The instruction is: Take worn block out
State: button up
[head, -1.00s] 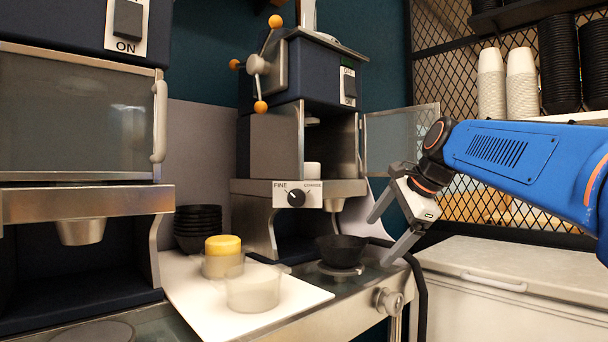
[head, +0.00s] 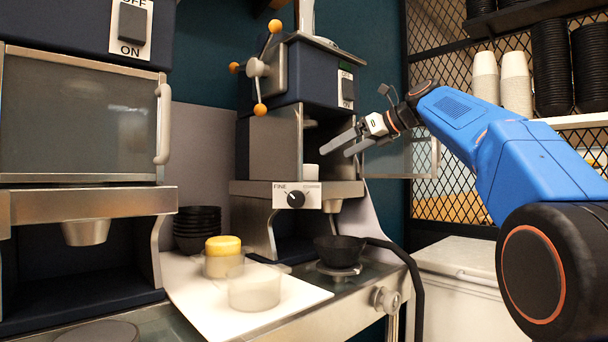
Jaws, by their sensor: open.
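A small white block (head: 311,172) sits inside the open chamber of the dark blue grinder machine (head: 307,75), on its metal ledge; I take it to be the worn block, though its wear is too small to see. The machine's glass door (head: 408,160) stands swung open to the right. My gripper (head: 334,150) is open and empty, its fingers pointing left at the chamber opening, above and to the right of the white block. I cannot tell whether the fingertips are inside the chamber.
A FINE knob (head: 296,198) is on the machine's front. Below stands a black bowl (head: 340,250). A white board (head: 190,290) holds a yellow-topped cup (head: 223,256) and a clear container (head: 254,288). Stacked black bowls (head: 197,228) stand behind. A second machine (head: 80,120) is at left.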

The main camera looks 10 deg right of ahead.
aim_at(316, 166)
jog(key=x, duration=0.8)
jog(key=shift+f, duration=0.1)
jog(key=shift+f+x, duration=0.1)
jog(key=shift+x, duration=1.2)
jog(key=shift+f+x, duration=0.15)
jog(key=shift+x, duration=1.2)
jog(key=shift+d, duration=0.2)
jog(key=c, duration=1.4)
